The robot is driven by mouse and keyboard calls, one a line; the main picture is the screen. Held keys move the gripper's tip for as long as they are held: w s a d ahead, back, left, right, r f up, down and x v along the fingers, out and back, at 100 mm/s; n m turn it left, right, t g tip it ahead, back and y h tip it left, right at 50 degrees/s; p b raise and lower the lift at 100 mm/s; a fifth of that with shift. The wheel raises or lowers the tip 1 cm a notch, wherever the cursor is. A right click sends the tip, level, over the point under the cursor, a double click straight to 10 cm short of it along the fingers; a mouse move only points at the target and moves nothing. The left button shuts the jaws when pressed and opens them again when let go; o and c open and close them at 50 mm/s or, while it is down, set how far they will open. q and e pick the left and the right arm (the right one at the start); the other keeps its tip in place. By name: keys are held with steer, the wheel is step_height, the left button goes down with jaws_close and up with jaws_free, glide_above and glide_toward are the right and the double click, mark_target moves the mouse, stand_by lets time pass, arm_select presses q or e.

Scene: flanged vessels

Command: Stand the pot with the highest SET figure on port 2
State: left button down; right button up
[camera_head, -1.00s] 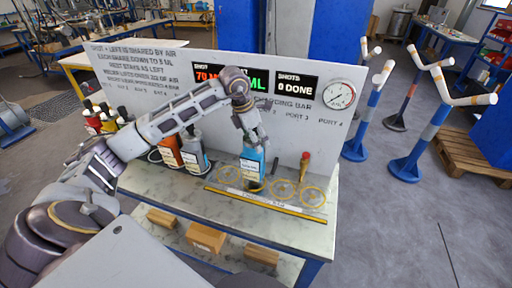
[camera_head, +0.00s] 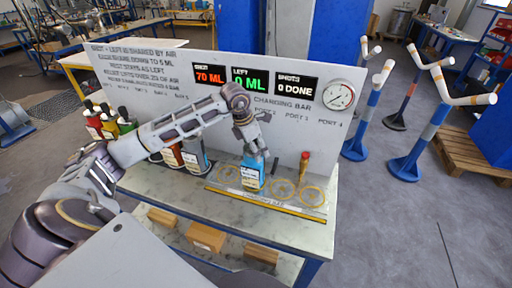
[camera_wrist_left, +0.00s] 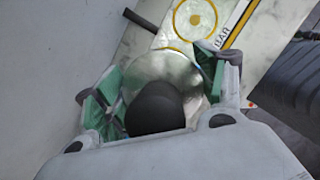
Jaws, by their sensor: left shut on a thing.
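My left gripper (camera_head: 254,150) is shut on the blue pot (camera_head: 251,176), which has a pale label and looks upright. The pot is at the second ring from the left on the charging bar (camera_head: 262,203). It hides that ring, and I cannot tell whether its base touches. The left wrist view shows the pot's dark cap (camera_wrist_left: 156,108) between the green finger pads (camera_wrist_left: 150,95). A brown-red pot (camera_head: 172,158) and a grey pot (camera_head: 194,154) stand left of the bar, partly behind my arm. SET figures are too small to read. My right gripper is out of view.
Several bottles (camera_head: 108,124) stand at the table's left end. The upright panel (camera_head: 300,128) with dial and displays (70 ML, 0 ML left, 0 shots done) rises behind the bar. A red-topped part (camera_head: 304,160) stands near port 4. The two right rings (camera_head: 297,191) are empty.

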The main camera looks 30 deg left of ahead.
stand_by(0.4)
arm_select(q)
steer(key=shift+c, duration=0.9)
jaws_free()
steer(key=shift+f, duration=0.15)
steer(key=shift+r, duration=0.25)
steer(key=b+v, duration=0.2)
steer(key=v, duration=0.7)
steer(key=shift+s+r, duration=0.15)
steer(key=shift+r, duration=0.15)
steer(key=shift+v, duration=1.05)
steer(key=shift+a, duration=0.1)
steer(key=shift+s, duration=0.1)
